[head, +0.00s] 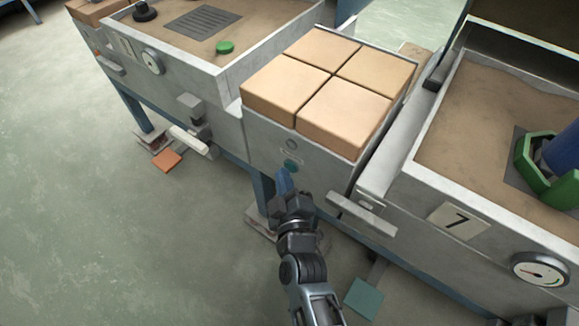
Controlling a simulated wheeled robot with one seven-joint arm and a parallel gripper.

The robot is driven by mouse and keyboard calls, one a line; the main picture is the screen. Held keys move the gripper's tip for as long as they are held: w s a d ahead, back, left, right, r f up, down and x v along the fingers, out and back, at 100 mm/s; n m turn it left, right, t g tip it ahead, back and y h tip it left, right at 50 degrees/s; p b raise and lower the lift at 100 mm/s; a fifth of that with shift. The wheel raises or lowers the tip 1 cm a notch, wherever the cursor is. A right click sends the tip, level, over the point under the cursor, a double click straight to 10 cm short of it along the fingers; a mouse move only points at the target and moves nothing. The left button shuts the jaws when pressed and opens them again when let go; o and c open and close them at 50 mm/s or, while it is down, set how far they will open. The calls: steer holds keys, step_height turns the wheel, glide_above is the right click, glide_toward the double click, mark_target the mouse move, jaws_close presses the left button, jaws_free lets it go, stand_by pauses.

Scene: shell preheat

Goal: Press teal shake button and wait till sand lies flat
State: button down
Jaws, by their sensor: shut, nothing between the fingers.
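The teal button (291,165) sits on the grey front panel of the middle unit, below the tan blocks. My gripper (284,178) is shut and empty, its blue tip just below the button; I cannot tell whether they touch. Sand (500,108) fills the right-hand box and rises unevenly toward its back, with a green fitting and a blue cylinder set in it. More sand (258,24) lies in the left-hand box and looks fairly level.
Several tan blocks (330,85) top the middle unit. A pale bar handle (361,214) juts out right of my gripper, and a white lever (189,140) to the left. Open floor (90,230) lies left.

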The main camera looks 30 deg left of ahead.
steer(key=shift+w+b, duration=0.4)
stand_by(0.8)
steer(key=shift+s+p, duration=0.85)
steer(key=shift+p, duration=0.3)
steer(key=s+p, duration=0.5)
steer(key=shift+a, duration=0.2)
stand_by(0.7)
